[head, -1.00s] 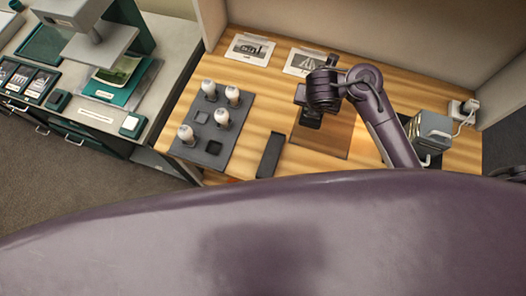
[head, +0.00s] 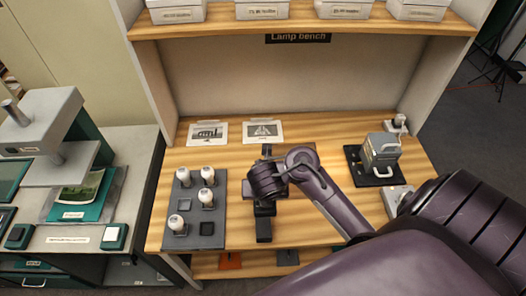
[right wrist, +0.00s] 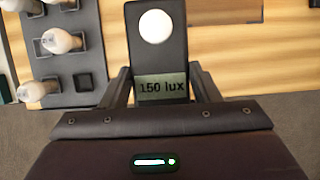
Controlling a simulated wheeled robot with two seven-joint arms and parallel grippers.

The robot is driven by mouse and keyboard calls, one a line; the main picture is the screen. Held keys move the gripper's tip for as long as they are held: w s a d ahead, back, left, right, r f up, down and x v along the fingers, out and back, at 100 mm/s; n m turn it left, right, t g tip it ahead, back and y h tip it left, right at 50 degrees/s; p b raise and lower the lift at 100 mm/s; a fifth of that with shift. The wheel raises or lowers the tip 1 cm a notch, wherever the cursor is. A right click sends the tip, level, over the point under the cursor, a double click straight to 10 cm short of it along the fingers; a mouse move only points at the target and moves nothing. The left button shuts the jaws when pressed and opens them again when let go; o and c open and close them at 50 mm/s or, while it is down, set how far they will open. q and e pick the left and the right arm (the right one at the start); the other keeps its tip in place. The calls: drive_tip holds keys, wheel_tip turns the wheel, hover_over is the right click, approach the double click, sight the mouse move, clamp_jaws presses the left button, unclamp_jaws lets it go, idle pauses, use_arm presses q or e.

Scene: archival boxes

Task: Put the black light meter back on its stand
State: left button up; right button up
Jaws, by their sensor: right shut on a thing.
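The black light meter (right wrist: 158,60) fills the middle of the right wrist view. It has a white dome and a display reading "150 lux". My right gripper (right wrist: 162,88) is shut on it, one finger on each side. In the head view my right gripper (head: 264,200) is over the bench, right of the lamp tray. A narrow black piece (head: 264,230) shows just in front of it, which looks like the stand. My gripper hides where meter and stand meet, so I cannot tell if they touch. My left gripper is not in view.
A dark tray (head: 212,228) with several white bulbs stands left of my gripper. Two picture cards (head: 207,134) lie behind. A grey metal box (head: 381,150) is at the right. A shelf (head: 300,24) with white boxes runs above the bench (head: 330,205).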

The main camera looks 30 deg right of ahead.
drive_tip(key=b, duration=0.5)
hover_over(263, 220)
wheel_tip(263, 220, down, 8)
drive_tip(key=shift+r, duration=0.1)
drive_tip(key=shift+d+f+b, duration=0.1)
drive_tip(key=shift+f+b, duration=0.2)
drive_tip(key=shift+f, duration=0.05)
drive_tip(key=shift+f+b, duration=0.3)
drive_tip(key=shift+f, duration=0.05)
wheel_tip(263, 220, down, 4)
drive_tip(key=b, duration=0.3)
drive_tip(key=shift+r, duration=0.2)
drive_tip(key=shift+f, duration=0.2)
drive_tip(key=o, duration=1.1)
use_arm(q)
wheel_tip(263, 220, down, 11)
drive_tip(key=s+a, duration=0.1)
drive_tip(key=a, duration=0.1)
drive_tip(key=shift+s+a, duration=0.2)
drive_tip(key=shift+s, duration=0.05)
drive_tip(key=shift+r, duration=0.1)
use_arm(e)
drive_tip(key=shift+r, duration=0.15)
